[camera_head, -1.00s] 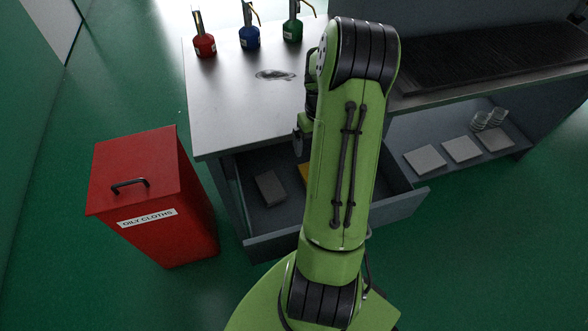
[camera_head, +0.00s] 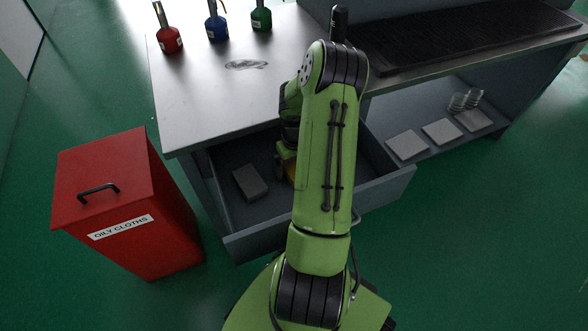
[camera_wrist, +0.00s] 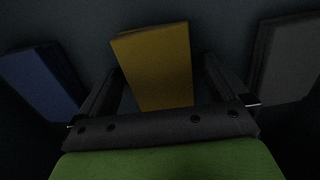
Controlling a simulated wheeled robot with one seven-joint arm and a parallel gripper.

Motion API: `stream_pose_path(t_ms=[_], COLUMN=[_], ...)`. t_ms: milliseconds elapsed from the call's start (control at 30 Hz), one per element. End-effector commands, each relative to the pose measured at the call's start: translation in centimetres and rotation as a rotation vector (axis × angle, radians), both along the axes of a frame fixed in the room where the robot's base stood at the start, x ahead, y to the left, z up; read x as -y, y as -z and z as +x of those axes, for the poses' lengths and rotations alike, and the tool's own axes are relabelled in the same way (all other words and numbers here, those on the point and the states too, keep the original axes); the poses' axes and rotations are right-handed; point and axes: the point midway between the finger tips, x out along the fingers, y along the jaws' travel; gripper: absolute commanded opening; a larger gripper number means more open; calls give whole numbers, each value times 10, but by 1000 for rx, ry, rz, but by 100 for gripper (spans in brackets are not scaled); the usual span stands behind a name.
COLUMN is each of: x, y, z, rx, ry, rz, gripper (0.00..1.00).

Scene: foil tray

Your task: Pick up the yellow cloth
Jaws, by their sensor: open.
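The yellow cloth (camera_wrist: 155,50) is a folded block lying in the open drawer (camera_head: 262,243). In the wrist view it lies between the two fingers of my gripper (camera_wrist: 161,66), which are open, one at each side. No grip on it shows. In the head view only a yellow sliver (camera_head: 291,173) of the cloth shows beside my arm, which hides the rest. My gripper there reaches down into the drawer and is mostly hidden.
A blue folded cloth (camera_wrist: 42,82) lies left of the yellow one and a grey cloth (camera_wrist: 285,55) lies right. A red bin (camera_head: 105,185) labelled OILY CLOTHS stands left of the drawer. Small bottles (camera_head: 218,28) stand on the bench top (camera_head: 200,100).

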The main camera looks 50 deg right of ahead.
Motion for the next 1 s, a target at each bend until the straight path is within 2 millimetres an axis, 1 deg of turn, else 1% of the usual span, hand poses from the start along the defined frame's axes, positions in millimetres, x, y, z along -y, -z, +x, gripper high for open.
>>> stream_pose_path(t_ms=[67, 167, 400, 467, 667, 733, 767, 1000], x=[0, 0, 0, 0, 0, 1, 1, 1], y=[-2, -2, -2, -2, -3, -11, -16, -79], z=[0, 0, 0, 0, 0, 0, 0, 1], rx=[0, 0, 0, 0, 0, 1, 0, 2], ry=[0, 0, 0, 0, 0, 0, 0, 0], rz=[-1, -1, -1, -1, -1, -3, -4, -4], gripper=[100, 86, 49, 41, 41, 41, 41, 41])
